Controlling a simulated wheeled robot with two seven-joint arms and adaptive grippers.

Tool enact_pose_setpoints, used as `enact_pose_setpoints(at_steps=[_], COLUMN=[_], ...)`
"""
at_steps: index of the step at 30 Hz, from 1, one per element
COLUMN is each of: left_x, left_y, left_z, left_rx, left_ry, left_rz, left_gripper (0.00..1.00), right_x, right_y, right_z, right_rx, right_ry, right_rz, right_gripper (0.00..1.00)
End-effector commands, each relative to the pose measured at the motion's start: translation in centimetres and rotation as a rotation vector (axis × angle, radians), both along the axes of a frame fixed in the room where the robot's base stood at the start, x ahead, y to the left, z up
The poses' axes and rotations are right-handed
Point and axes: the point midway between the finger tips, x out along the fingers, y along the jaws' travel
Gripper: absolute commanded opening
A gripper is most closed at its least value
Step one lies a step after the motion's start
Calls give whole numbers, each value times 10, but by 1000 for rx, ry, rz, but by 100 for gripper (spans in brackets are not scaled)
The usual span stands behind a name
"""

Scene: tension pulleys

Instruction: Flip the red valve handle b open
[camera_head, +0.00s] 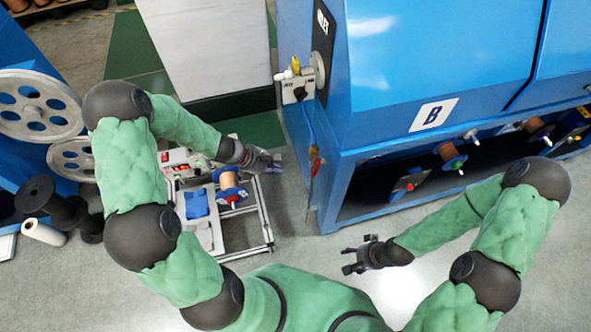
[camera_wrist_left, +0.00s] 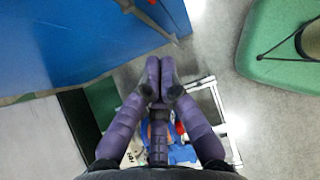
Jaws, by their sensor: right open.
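My right gripper (camera_head: 350,258) is open and empty, low over the floor in front of the machine.
A metal-framed cart (camera_head: 262,215) with a copper spool (camera_head: 229,183) and blue parts stands below my left arm. Grey pulleys (camera_head: 38,105) and black spools (camera_head: 45,200) are at the left. Floor between cart and machine is clear.

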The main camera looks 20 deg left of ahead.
Motion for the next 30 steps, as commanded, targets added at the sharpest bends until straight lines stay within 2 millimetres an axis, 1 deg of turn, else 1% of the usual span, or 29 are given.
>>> enact_pose_setpoints(at_steps=[1, 16, 21, 24, 30], left_x=[2, 33, 46, 51, 55], left_y=[-4, -52, -71, -79, -84], left_z=[-7, -78, -77, -78, -77], left_rx=[1, 2, 3, 4, 5], left_ry=[1, 2, -1, 1, 0], left_rz=[-4, -8, -9, -9, -7], left_gripper=[0, 0, 0, 0, 0], right_x=[0, 0, 0, 0, 0], right_y=[0, 0, 0, 0, 0], right_z=[-5, -50, -56, -58, -59], right_rx=[0, 0, 0, 0, 0], right_ry=[1, 1, 0, 0, 0], right_rz=[0, 0, 0, 0, 0], right_gripper=[59, 59, 59, 59, 59])
